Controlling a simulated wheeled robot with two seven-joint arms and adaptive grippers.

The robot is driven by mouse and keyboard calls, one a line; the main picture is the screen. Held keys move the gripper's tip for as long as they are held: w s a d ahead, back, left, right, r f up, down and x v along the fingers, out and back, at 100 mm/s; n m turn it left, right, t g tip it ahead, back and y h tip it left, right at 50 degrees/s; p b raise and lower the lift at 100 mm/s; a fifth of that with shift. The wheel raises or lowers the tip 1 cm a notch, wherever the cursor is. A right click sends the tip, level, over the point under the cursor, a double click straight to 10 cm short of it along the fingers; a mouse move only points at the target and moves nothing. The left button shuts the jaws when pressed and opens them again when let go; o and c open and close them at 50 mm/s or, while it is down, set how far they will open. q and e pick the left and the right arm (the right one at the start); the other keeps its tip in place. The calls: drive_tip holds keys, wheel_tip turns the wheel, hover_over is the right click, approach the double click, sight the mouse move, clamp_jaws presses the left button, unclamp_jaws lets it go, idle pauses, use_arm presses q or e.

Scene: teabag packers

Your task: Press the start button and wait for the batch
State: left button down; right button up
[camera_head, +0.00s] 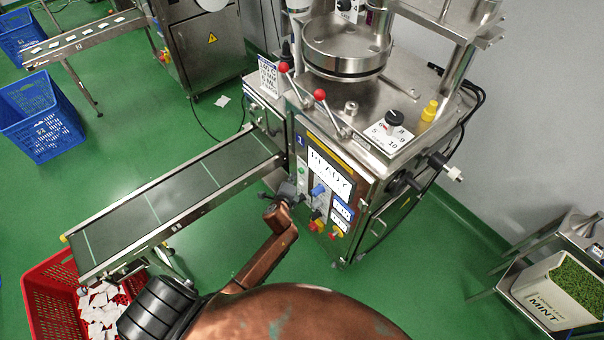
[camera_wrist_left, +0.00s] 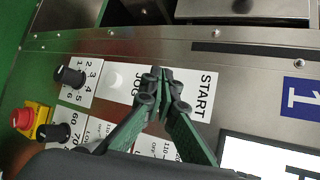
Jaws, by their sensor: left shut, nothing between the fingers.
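The packing machine (camera_head: 325,225) stands in the middle of the head view, its front panel carrying a lit display (camera_head: 328,172) that appears to read READY. My left gripper (camera_head: 298,190) is at the left part of this panel. In the left wrist view the left gripper (camera_wrist_left: 163,76) is shut and empty, its fingertips over the white START label plate (camera_wrist_left: 200,92). The start button itself is hidden behind the fingertips. I cannot tell whether the tips touch it. My right gripper is not in view.
A round white button (camera_wrist_left: 117,79) by the JOG label, black knobs (camera_wrist_left: 70,76) and a red stop button (camera_wrist_left: 22,118) sit near the fingers. A conveyor (camera_head: 175,200) runs left above a red crate (camera_head: 42,300) of teabags. A MINT bin (camera_head: 560,290) stands right.

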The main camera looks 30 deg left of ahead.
use_arm(q)
drive_tip(key=shift+w, duration=0.1)
drive_tip(key=shift+w+d, duration=0.2)
drive_tip(key=shift+w, duration=0.25)
